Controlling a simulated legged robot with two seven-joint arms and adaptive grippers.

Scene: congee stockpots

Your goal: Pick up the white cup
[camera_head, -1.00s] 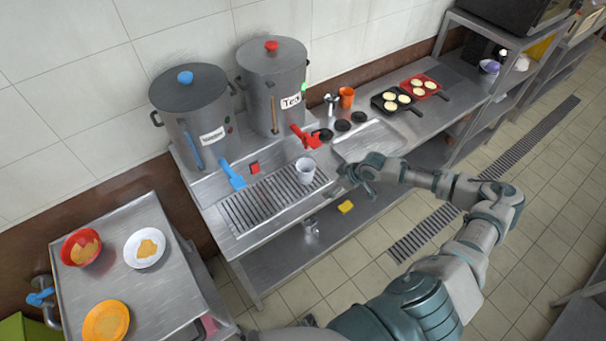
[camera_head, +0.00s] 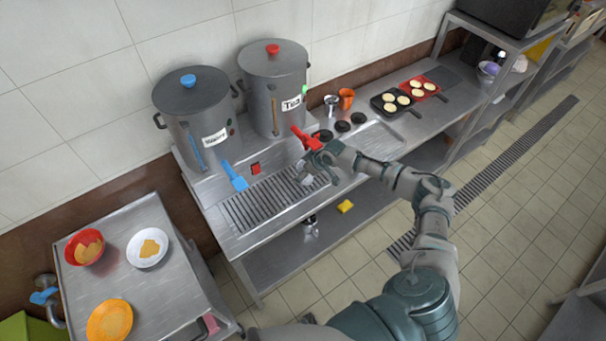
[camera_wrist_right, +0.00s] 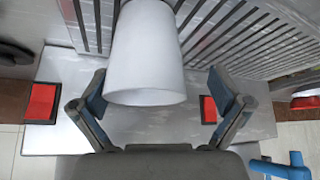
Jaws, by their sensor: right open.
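The white cup (camera_wrist_right: 146,55) stands on the slatted drip grate below the tea pot's red tap. In the head view the cup (camera_head: 304,172) is mostly hidden behind my right gripper (camera_head: 318,172). In the right wrist view it lies between the two spread fingers of my right gripper (camera_wrist_right: 146,103), with a gap on each side. The right gripper is open and holds nothing. My left gripper is not in view.
The tea stockpot (camera_head: 274,90) and water stockpot (camera_head: 197,115) stand behind the grate (camera_head: 262,203). The red tap (camera_head: 306,139) is close to my right gripper. The blue tap (camera_head: 234,177) is to the left. An orange cup (camera_head: 346,98) and metal cup (camera_head: 331,104) stand further back.

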